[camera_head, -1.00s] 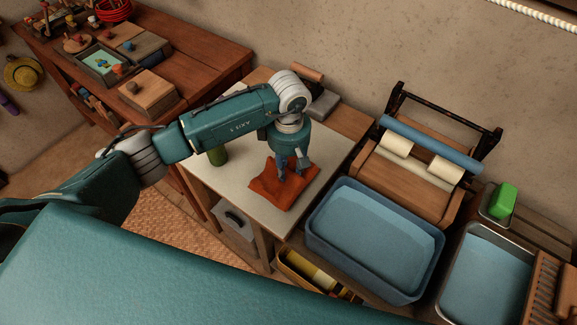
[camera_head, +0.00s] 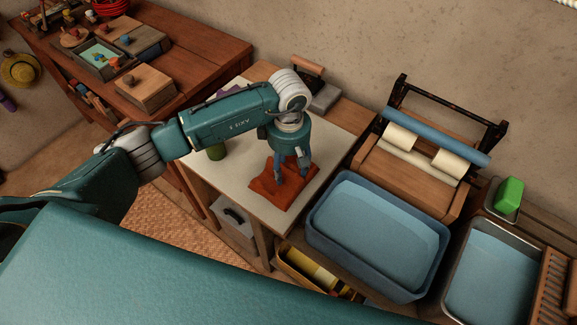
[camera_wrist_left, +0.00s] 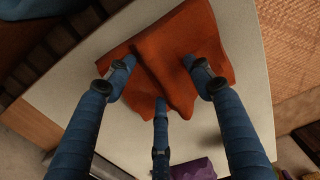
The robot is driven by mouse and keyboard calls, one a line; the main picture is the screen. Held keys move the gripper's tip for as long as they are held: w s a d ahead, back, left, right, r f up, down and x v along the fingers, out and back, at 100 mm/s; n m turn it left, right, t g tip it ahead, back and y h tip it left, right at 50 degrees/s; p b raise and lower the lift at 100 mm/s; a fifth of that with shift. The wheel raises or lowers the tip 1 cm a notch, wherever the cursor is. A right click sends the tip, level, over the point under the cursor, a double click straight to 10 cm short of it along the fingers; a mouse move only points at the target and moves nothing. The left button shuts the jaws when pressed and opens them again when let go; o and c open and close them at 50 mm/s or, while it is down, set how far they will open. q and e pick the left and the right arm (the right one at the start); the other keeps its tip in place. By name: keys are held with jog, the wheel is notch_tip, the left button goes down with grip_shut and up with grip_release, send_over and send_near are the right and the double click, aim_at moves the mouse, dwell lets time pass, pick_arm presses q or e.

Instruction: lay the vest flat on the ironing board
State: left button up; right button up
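The vest is an orange-red cloth (camera_head: 268,186) lying on the pale top of the ironing board (camera_head: 335,148). It looks bunched, with a raised fold across it in the left wrist view (camera_wrist_left: 165,45). My left gripper (camera_head: 291,181) points down over the vest with its fingers spread. In the left wrist view the three fingers (camera_wrist_left: 159,78) stand apart, with no cloth visibly pinched between them. Whether the fingertips touch the cloth is hard to tell. My right gripper is not in view.
An iron-like tool (camera_head: 322,95) with a wooden handle is at the board's back. A blue basin (camera_head: 375,235) sits close on the right. Bare board surrounds the vest.

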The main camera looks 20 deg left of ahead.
pick_arm(q)
notch_tip(320, 180, up, 12)
dwell(0.6)
